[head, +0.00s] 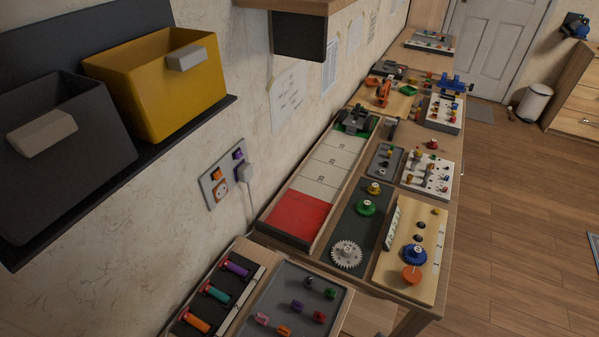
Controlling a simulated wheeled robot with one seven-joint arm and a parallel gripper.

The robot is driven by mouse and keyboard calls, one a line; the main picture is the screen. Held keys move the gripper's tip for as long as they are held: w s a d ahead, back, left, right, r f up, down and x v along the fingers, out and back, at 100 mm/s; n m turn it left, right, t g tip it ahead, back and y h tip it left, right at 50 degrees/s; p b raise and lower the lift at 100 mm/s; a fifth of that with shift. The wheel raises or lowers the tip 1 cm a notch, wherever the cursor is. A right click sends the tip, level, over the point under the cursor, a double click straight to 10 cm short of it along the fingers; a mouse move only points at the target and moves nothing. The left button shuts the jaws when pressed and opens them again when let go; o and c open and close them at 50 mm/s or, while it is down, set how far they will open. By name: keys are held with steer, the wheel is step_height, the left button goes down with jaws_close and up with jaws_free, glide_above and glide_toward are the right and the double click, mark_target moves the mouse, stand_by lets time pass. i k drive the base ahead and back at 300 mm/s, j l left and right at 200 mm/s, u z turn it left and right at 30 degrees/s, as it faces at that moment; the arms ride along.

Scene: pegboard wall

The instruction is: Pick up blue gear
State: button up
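The blue gear (413,255) is on a light wooden board (428,226) near the front right of the workbench. A small pale piece stands at its middle. An orange disc (411,274) is just in front of it, and dark round pieces are behind it on the same board. My gripper is not in view, and nothing is seen touching the blue gear.
A dark mat left of the board holds a white gear (347,254), a green gear (366,208) and a yellow gear (374,188). A red-ended tray (299,215) runs along the wall. Yellow (160,88) and dark bins sit on a wall shelf.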

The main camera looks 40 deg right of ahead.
mark_target(416, 256)
steer(key=k+l+u, duration=0.15)
steer(key=l, duration=0.3)
steer(key=k+l+u, duration=0.35)
steer(key=k+l, duration=0.25)
steer(key=l, duration=0.15)
